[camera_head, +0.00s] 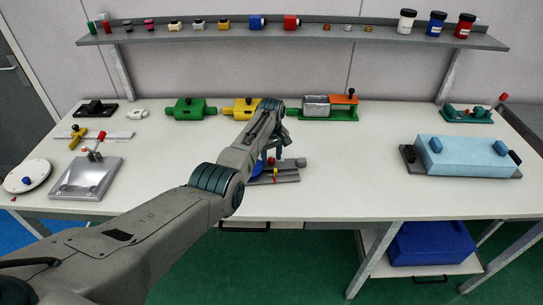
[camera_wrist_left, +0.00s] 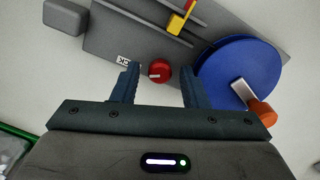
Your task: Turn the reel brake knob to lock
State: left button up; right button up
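The red brake knob (camera_wrist_left: 160,71) shows in the left wrist view, with a white pointer line running toward the picture's left. A small black-and-white label (camera_wrist_left: 126,61) is on the grey base plate (camera_wrist_left: 108,38) left of the knob. The blue reel disc (camera_wrist_left: 238,72) is to the right, with a metal crank and an orange handle (camera_wrist_left: 262,112). My left gripper (camera_wrist_left: 159,68) is open, its fingers either side of the knob with gaps showing; I cannot tell its height above it. In the head view, my left gripper (camera_head: 275,151) is over the reel fixture (camera_head: 286,176) and partly hides it.
A grey block (camera_wrist_left: 66,17) and a yellow-and-red piece (camera_wrist_left: 180,20) are near the knob. Behind my arm are a yellow fixture (camera_head: 241,107) and a green-based fixture (camera_head: 330,114). A light-blue box (camera_head: 465,156) is at right.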

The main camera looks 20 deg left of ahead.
aim_at(271, 159)
pick_arm(q)
jog(key=shift+r, duration=0.1)
notch_tip(271, 159, up, 11)
jog(key=b, duration=0.2)
jog(key=shift+f, duration=0.2)
jog(key=shift+s+f, duration=0.1)
dwell(0.4)
